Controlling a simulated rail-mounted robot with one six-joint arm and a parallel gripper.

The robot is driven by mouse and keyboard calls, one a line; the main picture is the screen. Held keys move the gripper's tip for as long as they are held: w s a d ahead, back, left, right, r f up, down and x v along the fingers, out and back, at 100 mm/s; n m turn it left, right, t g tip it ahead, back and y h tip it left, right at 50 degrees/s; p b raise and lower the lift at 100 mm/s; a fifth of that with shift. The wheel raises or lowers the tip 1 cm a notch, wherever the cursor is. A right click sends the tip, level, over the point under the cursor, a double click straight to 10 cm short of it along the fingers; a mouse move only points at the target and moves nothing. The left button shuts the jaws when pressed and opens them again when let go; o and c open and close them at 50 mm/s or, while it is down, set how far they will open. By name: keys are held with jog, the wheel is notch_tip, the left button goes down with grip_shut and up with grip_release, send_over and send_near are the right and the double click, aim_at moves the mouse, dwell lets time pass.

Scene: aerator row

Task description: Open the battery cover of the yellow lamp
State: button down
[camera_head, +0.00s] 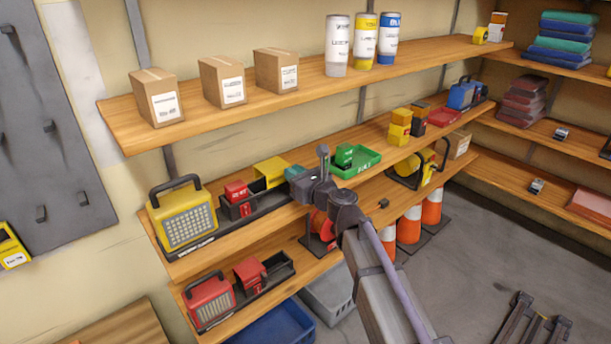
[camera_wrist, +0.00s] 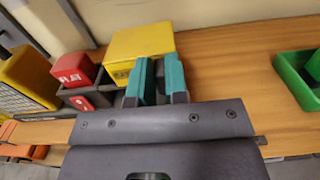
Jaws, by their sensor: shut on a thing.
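The yellow lamp (camera_head: 183,220) stands upright at the left end of the middle shelf, its pale grid panel facing out and a dark handle on top. Its side shows at the left of the wrist view (camera_wrist: 22,85). A dark tray (camera_head: 262,200) extends right from it, with red blocks (camera_head: 237,192) inside. The yellow cover (camera_head: 270,170) is at the tray's right end; its broad top fills the wrist view's upper middle (camera_wrist: 140,42). My gripper (camera_wrist: 158,82), with teal fingers, is shut at the cover's near right edge. The gripped part is mostly hidden between the fingers.
A green tray (camera_head: 357,162) with a green block sits right of my gripper. The upper shelf (camera_head: 310,88) with boxes overhangs behind. A red lamp (camera_head: 209,300) stands on the shelf below. Bare wood (camera_wrist: 230,70) lies right of my fingers.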

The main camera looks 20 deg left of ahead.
jog(key=c, duration=1.1)
grip_release()
jog(key=shift+s, duration=0.1)
jog(key=v, duration=1)
jog(key=shift+s+d, duration=0.15)
jog(key=shift+d, duration=0.2)
